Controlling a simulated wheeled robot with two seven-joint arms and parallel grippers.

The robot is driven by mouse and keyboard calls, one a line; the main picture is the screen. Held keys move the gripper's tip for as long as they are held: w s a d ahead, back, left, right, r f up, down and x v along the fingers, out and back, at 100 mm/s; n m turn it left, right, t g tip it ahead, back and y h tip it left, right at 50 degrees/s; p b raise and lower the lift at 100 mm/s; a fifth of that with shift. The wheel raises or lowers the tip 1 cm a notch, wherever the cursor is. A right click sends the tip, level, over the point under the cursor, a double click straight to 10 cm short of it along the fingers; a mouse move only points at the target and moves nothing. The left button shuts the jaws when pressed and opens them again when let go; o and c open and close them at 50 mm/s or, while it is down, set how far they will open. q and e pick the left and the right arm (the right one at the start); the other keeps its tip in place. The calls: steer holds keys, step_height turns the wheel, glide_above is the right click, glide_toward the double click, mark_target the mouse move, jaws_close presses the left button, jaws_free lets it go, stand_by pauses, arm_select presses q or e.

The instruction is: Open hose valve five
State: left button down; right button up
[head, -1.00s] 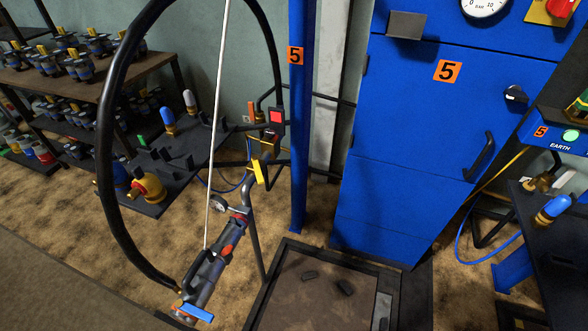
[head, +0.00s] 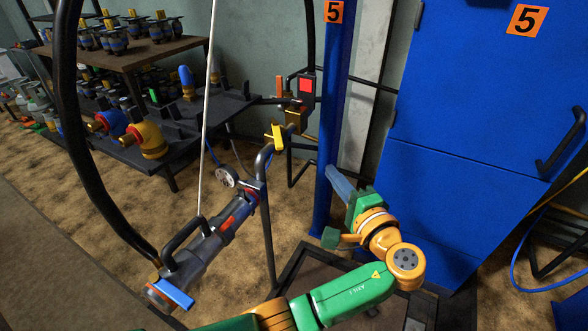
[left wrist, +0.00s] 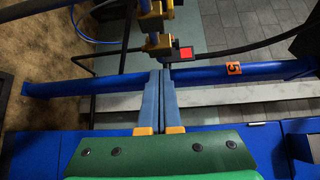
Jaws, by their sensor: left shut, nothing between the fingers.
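A valve assembly (head: 300,103) with a red square sits in a hose line behind the blue post marked 5 (head: 335,70). A yellow handle (head: 276,137) hangs at its lower left. My left gripper (head: 331,171) is shut and empty, in front of the post, lower and to the right of the yellow handle. In the left wrist view its blue fingers (left wrist: 161,74) lie together across the post in the picture. The valve's yellow parts (left wrist: 158,44) and red square (left wrist: 186,54) show just past the tips. I cannot tell whether anything touches. My right gripper is out of view.
A grey nozzle with a blue lever (head: 205,250) hangs on a pale cord at left, with a black hose arching above. A blue cabinet marked 5 (head: 475,130) stands at right. Shelves of couplings (head: 130,60) are at the back left.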

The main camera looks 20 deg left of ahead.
mark_target(277, 135)
arm_select(q)
steer(key=w+a+r+y, duration=0.1)
steer(key=w+a, duration=0.3)
steer(key=a, duration=0.6)
steer(key=shift+a+r+n, duration=0.3)
steer(key=shift+r+n, duration=0.1)
steer(key=shift+r, duration=0.1)
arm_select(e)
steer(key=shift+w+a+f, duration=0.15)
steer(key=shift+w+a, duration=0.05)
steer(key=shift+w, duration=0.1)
arm_select(q)
steer(key=shift+w, duration=0.15)
